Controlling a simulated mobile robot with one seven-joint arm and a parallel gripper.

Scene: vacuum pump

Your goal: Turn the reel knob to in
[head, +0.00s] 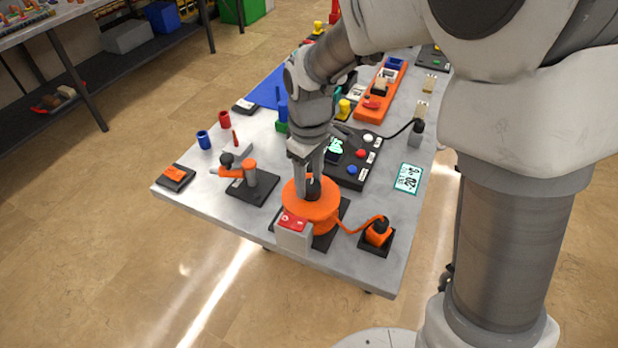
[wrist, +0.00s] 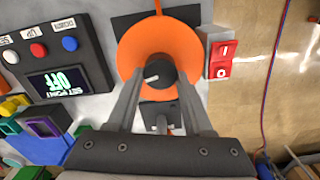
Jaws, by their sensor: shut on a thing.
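The orange reel (head: 318,212) stands near the front edge of the table, and a black knob is on its top. In the wrist view the reel (wrist: 130,52) shows as an orange ring around the black knob (wrist: 157,73), which has a short pale mark pointing left. My gripper (head: 308,178) comes down over the reel from above. In the wrist view its two fingers (wrist: 158,90) are on either side of the knob and shut on it. The finger tips partly hide the knob's sides. I cannot read any "in" label.
A red switch (wrist: 221,60) on a grey block sits close beside the reel. An orange plug unit (head: 378,232) is joined to the reel by an orange cord. A black control box (head: 352,160) and an orange lever fixture (head: 245,178) stand close by.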

